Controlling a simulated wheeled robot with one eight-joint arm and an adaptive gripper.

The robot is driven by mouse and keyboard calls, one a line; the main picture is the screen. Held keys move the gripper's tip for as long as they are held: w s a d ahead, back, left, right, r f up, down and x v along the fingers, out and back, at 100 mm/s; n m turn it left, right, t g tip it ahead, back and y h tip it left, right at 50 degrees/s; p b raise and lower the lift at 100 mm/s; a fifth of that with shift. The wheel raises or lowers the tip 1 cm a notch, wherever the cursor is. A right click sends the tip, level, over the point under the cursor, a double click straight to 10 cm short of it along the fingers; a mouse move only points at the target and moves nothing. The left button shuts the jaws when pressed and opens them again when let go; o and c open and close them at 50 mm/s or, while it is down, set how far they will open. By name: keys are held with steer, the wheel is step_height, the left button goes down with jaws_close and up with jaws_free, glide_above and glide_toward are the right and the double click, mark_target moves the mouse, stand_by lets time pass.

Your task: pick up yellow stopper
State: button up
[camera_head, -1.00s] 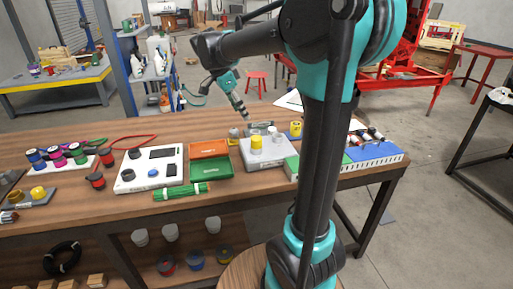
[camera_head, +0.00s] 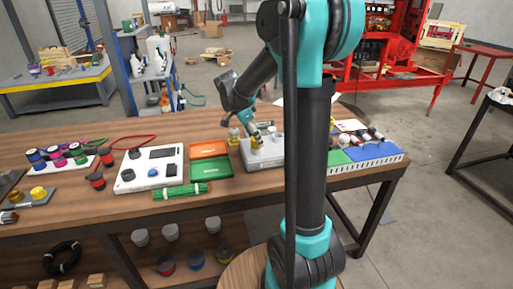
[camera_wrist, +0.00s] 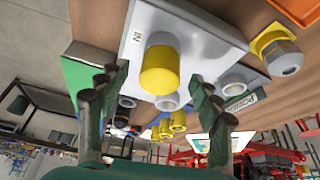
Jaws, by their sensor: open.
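The yellow stopper (camera_wrist: 160,68) is a short round cap standing on the white block marked "IN" (camera_wrist: 205,28) in the wrist view. In the head view the stopper (camera_head: 257,143) is partly covered by my gripper (camera_head: 254,132) at the white block (camera_head: 262,163). In the wrist view my gripper (camera_wrist: 160,85) is open, with one finger on each side of the stopper in the picture. The jaws hold nothing, and I cannot tell whether a finger touches the stopper.
Grey ring-shaped sockets (camera_wrist: 168,102) sit beside the stopper. A yellow fitting with a grey nut (camera_wrist: 273,45) stands off the block. An orange tray (camera_head: 209,149) and a green tray (camera_head: 211,168) lie left of the block; a blue mat (camera_head: 374,151) lies right.

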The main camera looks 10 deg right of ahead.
steer(key=shift+d+f, duration=0.25)
steer(key=shift+f, duration=0.35)
steer(key=shift+c, duration=0.5)
steer(key=c, duration=1.3)
steer(key=shift+o, duration=0.2)
steer(key=shift+r, duration=0.1)
step_height(320, 180, up, 20)
